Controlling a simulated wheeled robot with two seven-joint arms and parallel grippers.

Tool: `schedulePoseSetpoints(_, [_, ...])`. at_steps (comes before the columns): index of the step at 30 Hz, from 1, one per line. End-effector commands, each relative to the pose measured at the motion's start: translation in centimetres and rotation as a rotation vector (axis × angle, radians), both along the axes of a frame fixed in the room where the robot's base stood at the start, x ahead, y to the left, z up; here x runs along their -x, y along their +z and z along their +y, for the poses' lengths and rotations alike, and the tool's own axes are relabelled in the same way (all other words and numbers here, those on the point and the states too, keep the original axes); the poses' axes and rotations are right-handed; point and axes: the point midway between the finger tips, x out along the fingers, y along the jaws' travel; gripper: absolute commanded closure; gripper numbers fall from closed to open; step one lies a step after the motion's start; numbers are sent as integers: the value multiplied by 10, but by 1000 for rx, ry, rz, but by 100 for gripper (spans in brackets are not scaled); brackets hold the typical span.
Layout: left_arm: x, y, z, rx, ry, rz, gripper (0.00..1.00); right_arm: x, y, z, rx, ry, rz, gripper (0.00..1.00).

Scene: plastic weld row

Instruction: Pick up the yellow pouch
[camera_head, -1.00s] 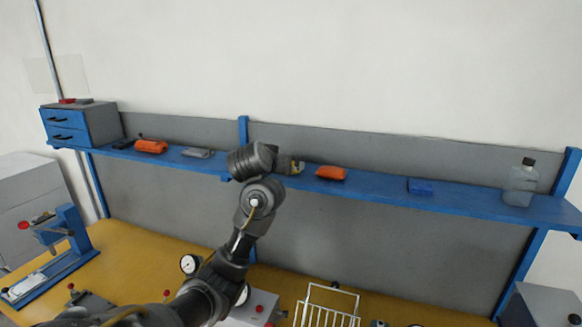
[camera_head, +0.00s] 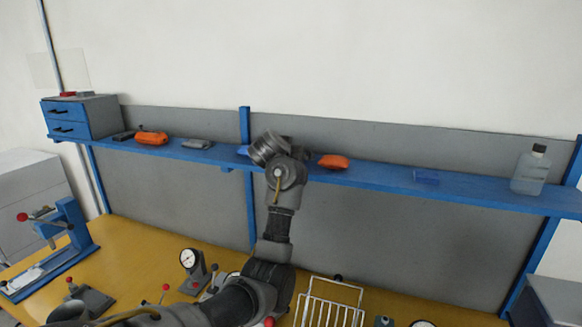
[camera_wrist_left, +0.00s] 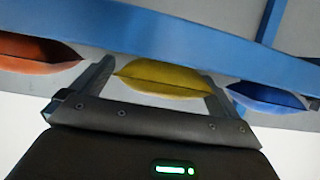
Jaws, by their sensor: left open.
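The yellow pouch (camera_wrist_left: 165,77) shows in the left wrist view, lying on the shelf between the two fingers of my left gripper (camera_wrist_left: 160,74). The fingers are apart, one on each side of it; I cannot tell whether either touches it. In the head view my left gripper (camera_head: 297,152) is at the blue shelf, mostly behind my own wrist, and the yellow pouch is hidden there. My right gripper is in neither view.
On the blue shelf (camera_head: 380,178), an orange pouch (camera_head: 334,161) lies just right of my gripper and a blue pouch (camera_head: 243,150) just left. Another orange pouch (camera_head: 151,138), a grey item (camera_head: 197,144) and a clear bottle (camera_head: 530,172) stand farther off. Below is a yellow bench (camera_head: 150,250).

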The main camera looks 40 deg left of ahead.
Motion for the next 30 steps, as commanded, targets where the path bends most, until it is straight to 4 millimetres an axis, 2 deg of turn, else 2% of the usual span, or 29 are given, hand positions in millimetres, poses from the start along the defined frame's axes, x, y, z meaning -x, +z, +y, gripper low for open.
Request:
schedulePoseSetpoints(2, [-3, -3, 1, 0, 0, -1, 0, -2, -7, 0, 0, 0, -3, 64])
schedulePoseSetpoints(11, [-5, -1, 2, -1, -1, 0, 1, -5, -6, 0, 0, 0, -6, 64])
schedulePoseSetpoints(20, [-4, -1, 1, 0, -1, 1, 40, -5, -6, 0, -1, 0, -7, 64])
schedulePoseSetpoints(30, [-5, 3, 1, 1, -2, 1, 40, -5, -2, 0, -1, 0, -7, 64])
